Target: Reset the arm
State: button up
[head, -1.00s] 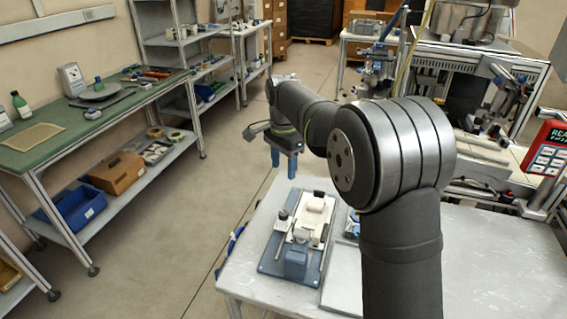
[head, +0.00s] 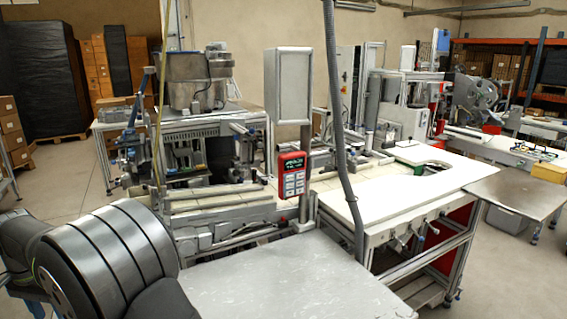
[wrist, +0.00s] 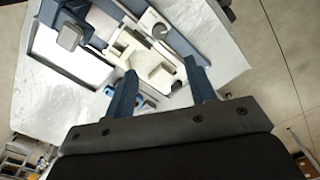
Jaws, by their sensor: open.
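In the wrist view my gripper (wrist: 163,90) is open, its two blue fingers spread apart with nothing held between them. Beyond the fingertips is a blue and cream fixture (wrist: 138,55) on the light table (wrist: 40,95); the fingers appear above it and apart from it. In the head view my dark arm is at the lower left, and the gripper itself cannot be made out there. The bare tabletop (head: 300,285) shows to the right of my arm. No tape reel can be made out.
A red control box (head: 292,175) hangs on a post behind the tabletop. A grey hose (head: 345,150) runs down beside it. A conveyor (head: 220,205) crosses behind my arm. A white bench (head: 420,185) stands to the right. The near tabletop is clear.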

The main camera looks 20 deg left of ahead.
notch_tip(320, 180, down, 15)
jog(key=shift+r, duration=0.1)
dwell(0.3)
jog(key=shift+r, duration=0.1)
notch_tip(320, 180, up, 17)
notch_tip(320, 180, down, 17)
jog(key=shift+f, duration=0.15)
jog(key=n, duration=0.4)
jog(key=shift+n, duration=0.3)
jog(key=n, duration=0.4)
jog(key=shift+n, duration=0.4)
jog(key=n, duration=0.4)
jog(key=shift+n, duration=2.3)
